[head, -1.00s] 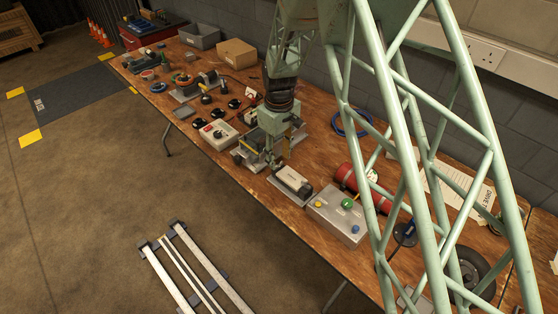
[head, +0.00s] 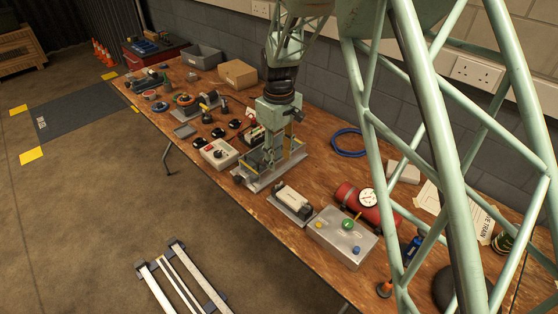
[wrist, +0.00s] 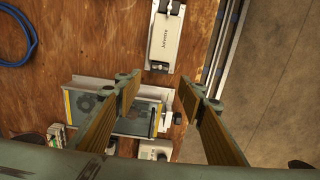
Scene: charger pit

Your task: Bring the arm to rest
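My gripper (head: 274,150) hangs fingers-down above the workbench, over a grey metal tray-like unit (head: 262,182). In the wrist view my gripper (wrist: 160,94) shows two fingers well apart, with nothing held between them. Below them lies the grey unit (wrist: 124,126) with dark round fan-like parts and yellow strips at its ends. The fingers cover some of it. The exact height of the fingertips above it is hard to tell.
A pale labelled block (head: 293,198) sits beside the unit, with a grey button box (head: 343,238) and red cylinder (head: 366,205) farther right. A switch box (head: 219,154) stands left. A blue cable (head: 349,143) lies behind. The floor in front has rails (head: 182,280).

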